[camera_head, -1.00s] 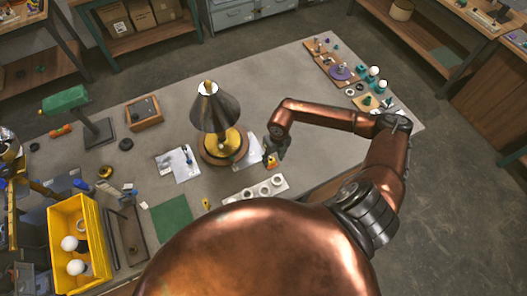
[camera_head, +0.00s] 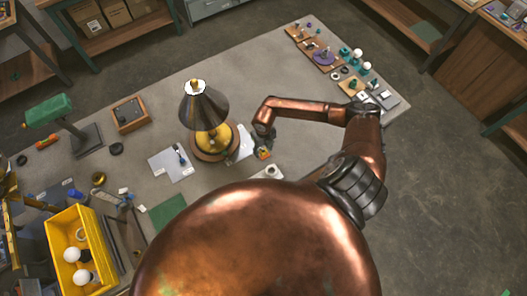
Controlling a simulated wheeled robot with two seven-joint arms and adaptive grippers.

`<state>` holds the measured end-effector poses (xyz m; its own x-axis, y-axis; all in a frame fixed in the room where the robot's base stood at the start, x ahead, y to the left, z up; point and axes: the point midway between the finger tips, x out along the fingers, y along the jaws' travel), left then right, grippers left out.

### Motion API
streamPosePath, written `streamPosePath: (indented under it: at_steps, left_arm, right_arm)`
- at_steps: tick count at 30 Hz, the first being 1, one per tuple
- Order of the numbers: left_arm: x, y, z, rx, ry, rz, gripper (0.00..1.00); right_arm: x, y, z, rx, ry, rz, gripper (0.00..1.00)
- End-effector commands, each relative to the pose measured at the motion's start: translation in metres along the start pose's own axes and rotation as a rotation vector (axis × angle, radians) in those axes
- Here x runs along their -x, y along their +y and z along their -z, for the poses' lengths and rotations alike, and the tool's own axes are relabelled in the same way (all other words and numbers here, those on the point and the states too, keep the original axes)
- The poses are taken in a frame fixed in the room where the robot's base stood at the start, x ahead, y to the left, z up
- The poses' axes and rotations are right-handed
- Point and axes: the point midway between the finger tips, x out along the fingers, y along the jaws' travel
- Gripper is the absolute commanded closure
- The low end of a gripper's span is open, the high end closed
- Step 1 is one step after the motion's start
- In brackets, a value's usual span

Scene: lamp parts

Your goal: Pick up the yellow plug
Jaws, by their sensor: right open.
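My right gripper (camera_head: 264,138) is above the table just right of the lamp, pointing down, its jaws open. A small yellow-orange piece (camera_head: 264,154), which looks like the yellow plug, shows right at its fingertips. I cannot tell whether they touch. The lamp (camera_head: 206,110) stands upright, with a dark cone shade and a yellow body on a round wooden base. My left gripper is not in view.
A white strip with round holes (camera_head: 269,172) is partly hidden by my copper body. A yellow crate (camera_head: 60,222) holding white bulbs is at the left. A green lamp (camera_head: 48,110) stands at the back left. Small parts on boards (camera_head: 325,57) fill the far right.

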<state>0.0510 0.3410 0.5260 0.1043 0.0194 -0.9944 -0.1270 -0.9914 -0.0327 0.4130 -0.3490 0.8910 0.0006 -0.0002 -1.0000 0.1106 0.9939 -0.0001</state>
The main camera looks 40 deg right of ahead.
Motion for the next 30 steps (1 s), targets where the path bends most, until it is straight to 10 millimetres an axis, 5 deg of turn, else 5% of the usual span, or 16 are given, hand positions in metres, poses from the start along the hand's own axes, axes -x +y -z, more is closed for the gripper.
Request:
streamPosePath:
  at_steps: [5,23,30]
  left_arm:
    - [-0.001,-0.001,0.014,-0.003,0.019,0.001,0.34]
    - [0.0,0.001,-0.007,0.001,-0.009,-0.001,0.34]
    - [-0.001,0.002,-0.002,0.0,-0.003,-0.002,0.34]
  right_arm:
    - [0.0,0.0,0.0,0.0,0.0,0.0,0.56]
    - [0.0,0.0,0.0,0.0,0.0,0.0,0.98]
    - [0.001,0.0,0.0,0.0,-0.001,-0.001,0.98]
